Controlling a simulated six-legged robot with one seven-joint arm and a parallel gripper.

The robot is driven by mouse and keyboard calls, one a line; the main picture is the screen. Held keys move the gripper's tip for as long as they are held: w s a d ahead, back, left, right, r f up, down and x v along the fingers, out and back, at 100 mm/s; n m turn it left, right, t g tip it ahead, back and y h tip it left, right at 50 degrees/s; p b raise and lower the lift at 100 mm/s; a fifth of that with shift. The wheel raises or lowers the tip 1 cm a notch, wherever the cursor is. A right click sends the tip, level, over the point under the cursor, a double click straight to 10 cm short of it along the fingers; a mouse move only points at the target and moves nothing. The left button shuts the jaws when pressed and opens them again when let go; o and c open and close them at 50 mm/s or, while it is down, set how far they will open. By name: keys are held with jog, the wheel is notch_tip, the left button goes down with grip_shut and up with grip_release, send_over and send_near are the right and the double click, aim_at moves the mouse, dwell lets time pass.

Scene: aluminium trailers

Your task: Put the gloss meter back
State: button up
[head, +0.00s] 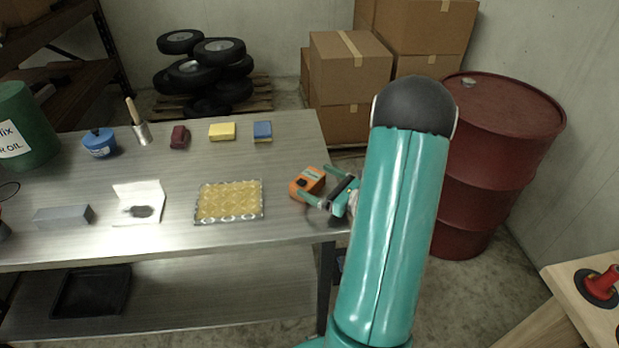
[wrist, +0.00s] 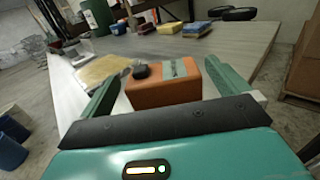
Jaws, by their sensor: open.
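The gloss meter looks to be the orange box-shaped device (head: 303,184) with a black knob and a grey-green strip on top. It rests at the right end of the metal table. My gripper (head: 320,185) is open at the table's right edge, with its fingers pointing at the device. In the wrist view the orange device (wrist: 165,91) lies ahead between the two green fingers of my gripper (wrist: 160,85), one on each side. I cannot tell whether a finger touches it. No marked storage place for it is clear in these frames.
The metal table (head: 285,150) holds a yellow patterned pad (head: 228,202), a white sheet with a dark patch (head: 138,202), a grey block (head: 63,216), yellow (head: 222,131) and blue (head: 263,131) sponges, and a blue pot (head: 100,143). A red drum (head: 500,130) stands right of my arm.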

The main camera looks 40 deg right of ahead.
jog(key=s, duration=0.2)
jog(key=s+d, duration=0.1)
jog(key=s, duration=0.4)
jog(key=shift+s+d, duration=0.2)
jog(key=shift+s, duration=0.2)
jog(key=a+r+n+y, duration=0.1)
jog(key=w+a+n+g+y, duration=0.1)
jog(key=a, duration=0.1)
jog(key=w+a+r+n+y, duration=0.1)
jog(key=a, duration=0.1)
jog(key=shift+w+r, duration=0.25)
jog(key=shift+r, duration=0.05)
jog(key=a+r+n+g+y, duration=0.25)
jog(key=a+n+g, duration=0.4)
jog(key=a, duration=0.45)
jog(key=a+r+n+g+y, duration=0.1)
jog(key=a+r+n+g, duration=0.35)
jog(key=a+n, duration=0.45)
jog(key=s+a+r+n+h, duration=0.7)
jog(key=n+h, duration=0.3)
jog(key=n, duration=0.5)
jog(key=shift+s+a+r, duration=0.2)
jog(key=shift+a+r, duration=0.4)
jog(key=shift+a, duration=0.05)
